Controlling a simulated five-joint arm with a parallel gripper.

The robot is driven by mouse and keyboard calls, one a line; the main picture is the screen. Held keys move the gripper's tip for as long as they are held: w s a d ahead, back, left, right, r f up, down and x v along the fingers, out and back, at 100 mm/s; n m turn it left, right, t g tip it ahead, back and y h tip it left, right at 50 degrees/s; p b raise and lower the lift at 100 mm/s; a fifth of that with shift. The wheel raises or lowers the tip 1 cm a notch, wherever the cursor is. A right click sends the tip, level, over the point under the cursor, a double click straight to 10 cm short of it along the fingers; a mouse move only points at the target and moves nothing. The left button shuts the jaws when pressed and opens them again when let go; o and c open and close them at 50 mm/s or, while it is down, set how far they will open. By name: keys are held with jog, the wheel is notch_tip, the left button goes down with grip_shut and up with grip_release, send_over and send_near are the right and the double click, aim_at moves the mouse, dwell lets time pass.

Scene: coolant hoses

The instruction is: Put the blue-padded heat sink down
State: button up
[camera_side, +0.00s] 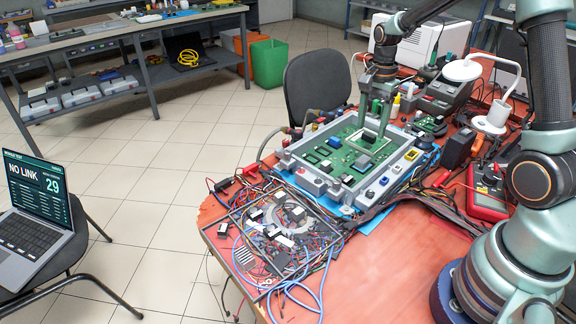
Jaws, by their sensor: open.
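My gripper (372,130) is open, with its two fingers pointing down over the green circuit board (345,148). The fingertips are close to the board, on either side of a white-outlined square. I cannot tell whether they touch anything. The board lies in a grey frame (311,182) on the orange-red table. Which part is the blue-padded heat sink is too small to tell. Nothing is visibly held.
A tray of tangled wires and loose parts (280,228) lies at the table's near left. Hoses and black cables run by the frame. A red meter (487,195) and a white lamp (462,70) stand right. A laptop (38,205) sits on a chair left.

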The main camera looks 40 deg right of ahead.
jog(key=s+a+r+n+t, duration=0.3)
jog(key=s+a+r+n, duration=0.2)
jog(key=a+r+n, duration=0.55)
jog(key=s+a+r+n+t, duration=0.2)
jog(key=s+a+n, duration=0.2)
jog(key=s+n, duration=0.2)
jog(key=shift+s+a+r+t, duration=0.2)
jog(key=shift+s+r+t, duration=0.1)
jog(key=shift+s, duration=0.05)
dwell(1.0)
